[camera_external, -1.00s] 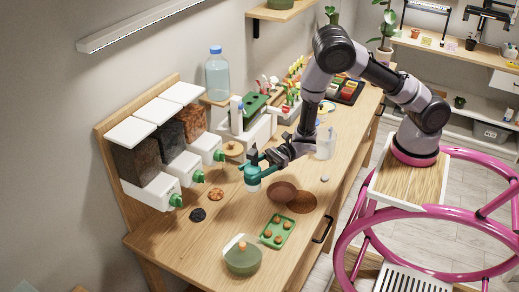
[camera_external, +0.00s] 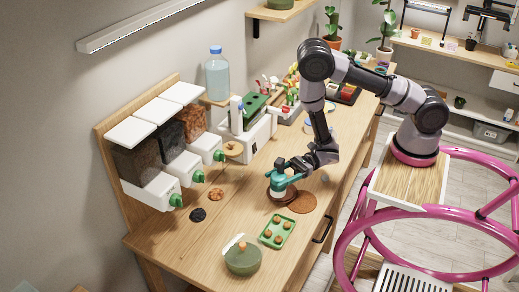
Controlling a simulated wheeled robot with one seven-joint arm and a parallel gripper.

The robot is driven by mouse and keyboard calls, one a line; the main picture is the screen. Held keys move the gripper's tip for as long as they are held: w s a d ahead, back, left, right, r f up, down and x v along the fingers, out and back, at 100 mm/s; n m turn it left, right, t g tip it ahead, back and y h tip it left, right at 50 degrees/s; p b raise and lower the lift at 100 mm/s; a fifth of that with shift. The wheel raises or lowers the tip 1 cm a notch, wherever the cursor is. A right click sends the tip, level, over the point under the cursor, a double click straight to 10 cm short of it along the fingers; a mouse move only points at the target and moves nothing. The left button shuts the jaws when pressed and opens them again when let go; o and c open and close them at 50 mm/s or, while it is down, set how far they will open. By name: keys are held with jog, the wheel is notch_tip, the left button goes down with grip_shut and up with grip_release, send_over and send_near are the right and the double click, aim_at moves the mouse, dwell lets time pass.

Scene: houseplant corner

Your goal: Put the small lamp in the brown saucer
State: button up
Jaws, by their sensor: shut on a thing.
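The small lamp (camera_external: 278,184), teal on top with a pale lower part, is held in my gripper (camera_external: 283,172). My gripper's teal fingers are shut on its top. The lamp is over the brown saucer (camera_external: 289,198), whose dark rim shows around and below it. The lamp looks upright. Its base is at or just above the saucer; I cannot tell if they touch.
A flat orange-brown disc (camera_external: 303,203) lies right of the saucer. White dispensers (camera_external: 160,187) line the left. The table's right edge has a dark handle.

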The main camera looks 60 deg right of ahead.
jog(key=shift+f, duration=0.45)
jog(key=shift+f, duration=0.1)
jog(key=shift+f, duration=0.25)
jog(key=o, duration=1.5)
jog(key=shift+o, duration=0.2)
jog(key=shift+r, duration=0.3)
jog(key=v, duration=1.2)
